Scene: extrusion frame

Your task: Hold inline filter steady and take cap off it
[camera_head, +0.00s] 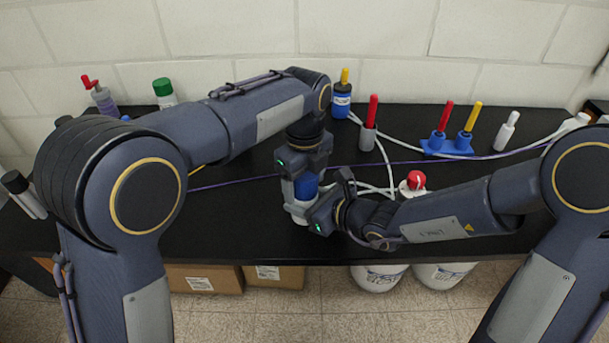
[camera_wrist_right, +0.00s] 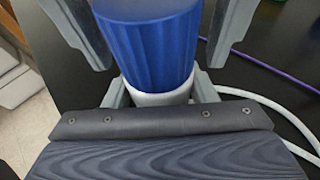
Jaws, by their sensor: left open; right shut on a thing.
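The inline filter stands upright on the black table, its white body (camera_head: 298,208) below a ribbed blue cap (camera_head: 306,186). In the right wrist view the white body (camera_wrist_right: 160,97) shows just under the blue cap (camera_wrist_right: 150,45). My right gripper (camera_wrist_right: 157,95) is shut on the white body, one finger on each side. My left gripper (camera_head: 304,172) comes down from above, open, with its fingers on either side of the blue cap. In the right wrist view its grey fingers stand apart from the cap's sides. The filter's lower part is hidden behind my right gripper.
A white bottle with a red cap (camera_head: 415,182) stands right of the filter. Red and yellow-handled tools in blue holders (camera_head: 449,143) stand at the back right. White tubing (camera_head: 384,160) and a purple cord (camera_head: 235,181) cross the table. The front left tabletop is clear.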

